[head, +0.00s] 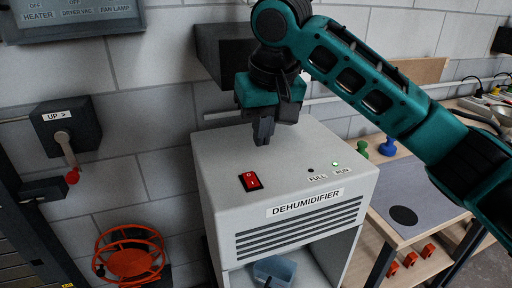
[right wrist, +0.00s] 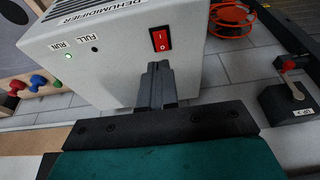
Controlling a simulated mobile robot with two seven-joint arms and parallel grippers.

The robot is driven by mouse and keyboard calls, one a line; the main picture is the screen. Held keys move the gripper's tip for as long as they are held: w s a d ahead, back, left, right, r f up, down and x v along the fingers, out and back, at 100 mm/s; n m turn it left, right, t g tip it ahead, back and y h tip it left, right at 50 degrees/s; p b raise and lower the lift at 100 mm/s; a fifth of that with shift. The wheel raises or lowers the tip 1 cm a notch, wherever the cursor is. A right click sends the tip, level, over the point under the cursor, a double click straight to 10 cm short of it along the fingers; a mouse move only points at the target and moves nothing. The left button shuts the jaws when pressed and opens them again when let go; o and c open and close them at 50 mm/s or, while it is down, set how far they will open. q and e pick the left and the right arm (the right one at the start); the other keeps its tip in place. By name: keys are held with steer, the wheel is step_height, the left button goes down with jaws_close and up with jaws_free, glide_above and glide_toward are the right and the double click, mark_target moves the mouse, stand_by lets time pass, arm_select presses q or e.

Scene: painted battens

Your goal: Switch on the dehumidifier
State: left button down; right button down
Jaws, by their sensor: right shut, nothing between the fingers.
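The dehumidifier (head: 280,183) is a light grey box with a labelled, slatted front. On its top is a red rocker switch (head: 250,181) marked 0 and I; it also shows in the right wrist view (right wrist: 160,39). The RUN light (head: 335,164) glows green and the FULL light (head: 310,170) is dark. My right gripper (head: 262,142) is shut and empty, above the back of the top, behind the switch and apart from it. In the right wrist view its fingertips (right wrist: 155,66) point toward the switch. My left gripper is not in view.
A wall box with a lever marked UP (head: 66,127) and an orange reel (head: 131,262) are at left. A blue container (head: 274,268) sits in the dehumidifier's lower opening.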

steer(key=shift+s+r, duration=0.3)
steer(key=shift+r, duration=0.2)
steer(key=shift+s+r, duration=0.25)
steer(key=shift+r, duration=0.25)
steer(key=n+y, duration=0.1)
steer(key=y, duration=0.2)
glide_toward(255, 201)
steer(key=s+a+f, duration=0.3)
steer(key=a+f, duration=0.1)
steer(key=s+d+f, duration=0.3)
steer(key=s+f, duration=0.2)
steer(key=f, duration=0.4)
steer(key=s+d+f+m+h, duration=0.1)
steer(key=s+d+f+h, duration=0.1)
steer(key=s+d+f, duration=0.5)
steer(key=s+d+f+m+h, duration=0.2)
steer(key=s+d, duration=0.8)
steer(key=w+a+f+n+t+y, duration=0.1)
steer(key=w+a+f+t, duration=0.2)
steer(key=w+f+t, duration=0.4)
step_height(255, 201, down, 2)
steer(key=shift+w+a+f+t+y, duration=0.2)
steer(key=shift+w+t+y, duration=0.1)
steer(key=shift+w+y, duration=0.1)
